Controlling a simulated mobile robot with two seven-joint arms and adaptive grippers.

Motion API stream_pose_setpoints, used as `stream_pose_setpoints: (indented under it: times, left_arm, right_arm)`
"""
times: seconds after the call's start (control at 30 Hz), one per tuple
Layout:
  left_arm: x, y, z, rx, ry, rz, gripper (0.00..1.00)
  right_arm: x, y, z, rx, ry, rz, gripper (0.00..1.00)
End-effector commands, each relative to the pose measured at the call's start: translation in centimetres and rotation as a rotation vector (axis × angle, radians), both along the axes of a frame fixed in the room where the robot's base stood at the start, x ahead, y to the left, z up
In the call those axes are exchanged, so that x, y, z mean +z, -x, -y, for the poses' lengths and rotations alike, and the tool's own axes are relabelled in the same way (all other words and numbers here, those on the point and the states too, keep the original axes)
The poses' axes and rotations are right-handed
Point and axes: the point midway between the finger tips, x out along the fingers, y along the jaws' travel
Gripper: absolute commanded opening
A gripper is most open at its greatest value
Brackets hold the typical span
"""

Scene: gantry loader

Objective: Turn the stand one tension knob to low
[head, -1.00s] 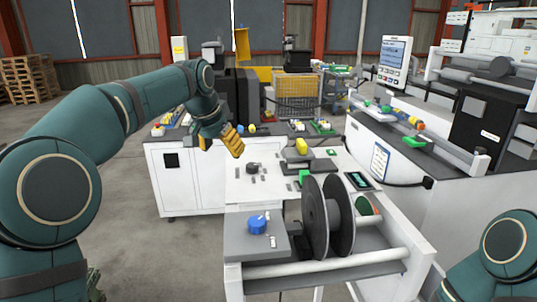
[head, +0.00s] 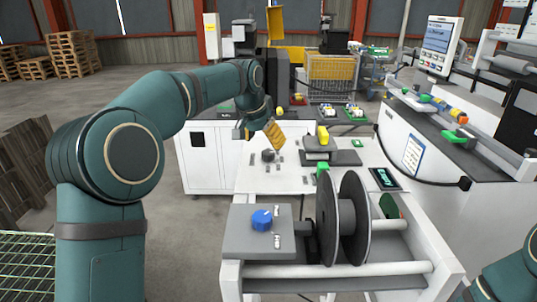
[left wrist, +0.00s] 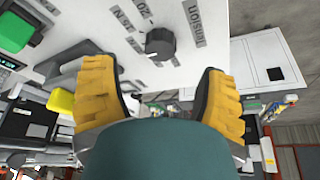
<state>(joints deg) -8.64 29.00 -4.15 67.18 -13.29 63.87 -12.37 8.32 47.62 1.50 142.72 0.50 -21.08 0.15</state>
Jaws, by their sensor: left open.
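A black round tension knob (head: 268,155) with a light pointer line sits on the white top panel of the stand (head: 236,172). In the left wrist view the knob (left wrist: 160,44) stands beside printed marks, including "20" and a partly visible "Tension" label. My left gripper (head: 268,137) has yellow fingers and hangs just above and behind the knob. In the left wrist view the left gripper (left wrist: 154,70) is open, with the knob beyond the gap between its fingertips, apart from both. My right gripper is out of view; only part of that arm shows at lower right.
A blue knob (head: 262,219) sits on a grey box at the front. A black reel (head: 342,217) stands beside it. A yellow-topped block (head: 322,136) and a small display (head: 385,179) lie to the right of the black knob. A grey machine with a screen (head: 438,47) stands at right.

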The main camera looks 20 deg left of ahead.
Motion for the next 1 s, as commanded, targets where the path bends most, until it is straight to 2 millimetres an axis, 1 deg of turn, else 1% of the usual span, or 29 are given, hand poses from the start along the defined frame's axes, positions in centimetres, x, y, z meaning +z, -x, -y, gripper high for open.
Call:
stream_pose_setpoints:
  times: [0.03, 0.1, 0.3, 0.5, 0.73, 0.77, 0.8, 0.87, 0.9, 0.93, 0.97, 1.0]
  left_arm:
    - [-1.1, -0.3, 0.1, 0.0, 0.0, -0.003, 0.72]
    - [-2.2, -0.8, 0.3, 0.0, 0.0, -0.004, 0.72]
    - [-4.4, -1.7, 0.6, 0.0, 0.0, -0.001, 0.72]
    - [-5.2, -2.0, 0.7, 0.0, 0.0, 0.0, 0.72]
    - [-5.2, -2.1, 0.7, 0.0, 0.0, 0.0, 0.72]
    - [-5.2, -2.1, 0.7, 0.0, 0.0, 0.0, 0.7]
    - [-5.2, -2.1, 0.7, 0.0, 0.0, 0.0, 0.56]
    - [-5.2, -2.1, 0.7, 0.0, 0.0, 0.0, 0.35]
    - [-5.2, -2.1, 0.7, 0.0, 0.0, 0.0, 0.21]
    - [-5.2, -2.1, 0.7, 0.0, 0.0, 0.0, 0.1]
    - [-5.2, -2.1, 0.7, 0.0, 0.0, 0.0, 0.05]
    - [-5.2, -2.1, 0.7, 0.0, 0.0, 0.0, 0.04]
  right_arm:
    - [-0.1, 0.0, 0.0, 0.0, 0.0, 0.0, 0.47]
    - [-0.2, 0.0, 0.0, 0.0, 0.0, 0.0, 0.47]
    - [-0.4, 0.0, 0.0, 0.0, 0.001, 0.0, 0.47]
    - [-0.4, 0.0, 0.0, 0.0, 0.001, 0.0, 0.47]
    - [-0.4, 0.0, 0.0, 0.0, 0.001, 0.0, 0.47]
    - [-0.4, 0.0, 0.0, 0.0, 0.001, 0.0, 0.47]
    - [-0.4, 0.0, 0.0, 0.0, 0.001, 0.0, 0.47]
    - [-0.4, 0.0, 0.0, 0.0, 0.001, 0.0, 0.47]
    - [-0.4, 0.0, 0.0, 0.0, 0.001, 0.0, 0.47]
    - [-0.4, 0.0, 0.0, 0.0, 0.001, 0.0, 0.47]
    - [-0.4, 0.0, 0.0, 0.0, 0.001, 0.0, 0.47]
    - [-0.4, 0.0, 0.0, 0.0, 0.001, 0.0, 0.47]
